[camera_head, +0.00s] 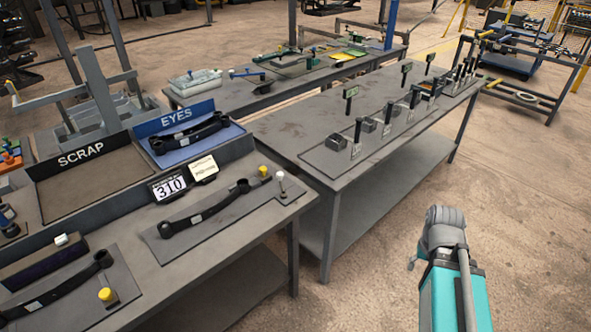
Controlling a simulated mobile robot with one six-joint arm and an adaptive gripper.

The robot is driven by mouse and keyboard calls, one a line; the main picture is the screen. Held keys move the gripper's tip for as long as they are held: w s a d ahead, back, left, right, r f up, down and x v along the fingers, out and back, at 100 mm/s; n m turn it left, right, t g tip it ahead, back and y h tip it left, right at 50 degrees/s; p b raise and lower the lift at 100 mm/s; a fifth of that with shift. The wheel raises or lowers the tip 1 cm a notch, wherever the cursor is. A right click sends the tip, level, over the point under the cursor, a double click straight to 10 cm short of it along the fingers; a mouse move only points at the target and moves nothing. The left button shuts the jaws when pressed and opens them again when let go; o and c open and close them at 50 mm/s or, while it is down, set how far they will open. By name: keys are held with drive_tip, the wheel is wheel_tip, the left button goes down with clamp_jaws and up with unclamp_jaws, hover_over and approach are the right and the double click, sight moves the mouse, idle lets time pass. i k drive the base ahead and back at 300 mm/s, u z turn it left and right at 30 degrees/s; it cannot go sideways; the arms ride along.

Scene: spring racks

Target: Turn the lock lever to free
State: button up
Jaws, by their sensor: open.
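I cannot tell for certain which part is the lock lever. On the near left bench, a dark leaf spring (210,209) lies on a grey plate, with a yellow knob (264,171) at its right end. A thin upright pin with a white ball top (281,177) stands beside that end. On the middle bench, several upright black-handled levers (357,133) stand in a row on a grey plate. My gripper's fingers do not show. A teal and grey part of my own body is at the lower right, apart from both benches.
The near left bench (262,222) also holds the SCRAP tray (95,190), the blue EYES tray (214,141) with a spring in it, and a 310 sign (169,187). The middle bench (290,124) has bare top at left. Open floor (370,260) lies right of the benches.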

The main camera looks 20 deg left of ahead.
sight(279, 175)
drive_tip(key=z, duration=0.3)
drive_tip(key=k, duration=0.75)
drive_tip(key=u, duration=1.1)
drive_tip(key=i, duration=1)
